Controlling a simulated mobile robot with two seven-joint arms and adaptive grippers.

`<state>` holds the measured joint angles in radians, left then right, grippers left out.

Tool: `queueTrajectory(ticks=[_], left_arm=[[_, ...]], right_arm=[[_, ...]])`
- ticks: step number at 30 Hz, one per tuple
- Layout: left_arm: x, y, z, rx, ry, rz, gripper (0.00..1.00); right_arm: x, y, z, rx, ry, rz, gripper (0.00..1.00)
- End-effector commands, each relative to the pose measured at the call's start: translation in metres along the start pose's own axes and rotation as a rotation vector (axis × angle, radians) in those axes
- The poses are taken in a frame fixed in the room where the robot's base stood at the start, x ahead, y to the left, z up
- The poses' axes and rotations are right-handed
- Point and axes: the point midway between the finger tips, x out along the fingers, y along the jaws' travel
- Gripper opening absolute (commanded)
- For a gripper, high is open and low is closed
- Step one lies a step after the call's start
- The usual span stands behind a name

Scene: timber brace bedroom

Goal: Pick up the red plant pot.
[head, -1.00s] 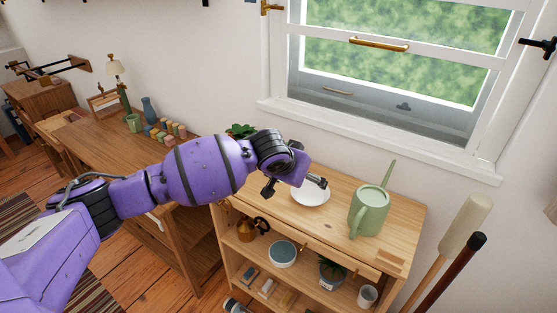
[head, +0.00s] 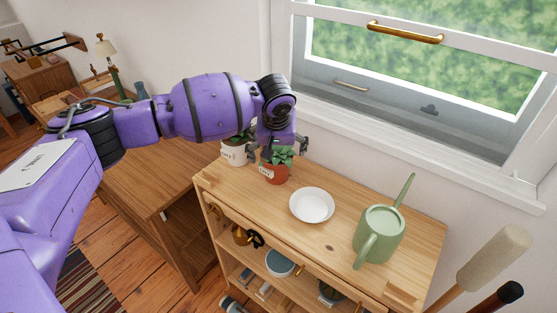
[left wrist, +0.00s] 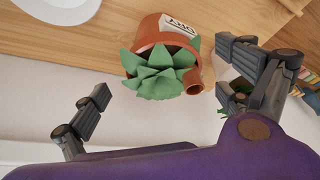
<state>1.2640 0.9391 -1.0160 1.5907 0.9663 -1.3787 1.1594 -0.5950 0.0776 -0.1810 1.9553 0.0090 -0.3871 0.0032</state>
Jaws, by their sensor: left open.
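The red plant pot (head: 275,175), terracotta red with a pale label and a leafy green plant, stands upright on the wooden shelf top near its left end. In the left wrist view the pot (left wrist: 152,30) appears upside down, its leaves facing my gripper. My left gripper (head: 278,147) is open just above and behind the plant in the head view. In the left wrist view its fingers (left wrist: 173,92) are spread to either side, with the plant between and beyond their tips; I see no clear contact. My right gripper is not in view.
A white plant pot (head: 234,154) stands close to the left of the red one. A white plate (head: 312,205) and a green watering can (head: 380,235) are to the right. The window wall (head: 330,140) rises close behind. The shelf top between pot and plate is clear.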

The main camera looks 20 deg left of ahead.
Motion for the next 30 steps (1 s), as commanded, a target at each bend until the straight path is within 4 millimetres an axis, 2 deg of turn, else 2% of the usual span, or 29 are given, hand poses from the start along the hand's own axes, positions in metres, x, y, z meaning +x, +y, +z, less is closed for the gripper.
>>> queueTrajectory(ticks=[3, 8, 12, 20, 30], left_arm=[[0.016, -0.001, -0.001, 0.0, -0.001, -0.001, 0.95], [0.041, -0.003, -0.002, 0.0, -0.001, -0.001, 0.95], [0.053, -0.003, -0.003, 0.001, 0.001, 0.0, 0.95], [0.054, -0.002, -0.004, 0.001, 0.004, 0.002, 0.93], [0.054, -0.002, -0.003, 0.001, 0.003, 0.002, 0.49]], right_arm=[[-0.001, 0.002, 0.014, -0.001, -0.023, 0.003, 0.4], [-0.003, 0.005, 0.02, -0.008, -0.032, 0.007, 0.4], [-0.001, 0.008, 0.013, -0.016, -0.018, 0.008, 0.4], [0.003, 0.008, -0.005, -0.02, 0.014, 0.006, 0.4], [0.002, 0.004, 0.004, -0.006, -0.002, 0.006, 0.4]])
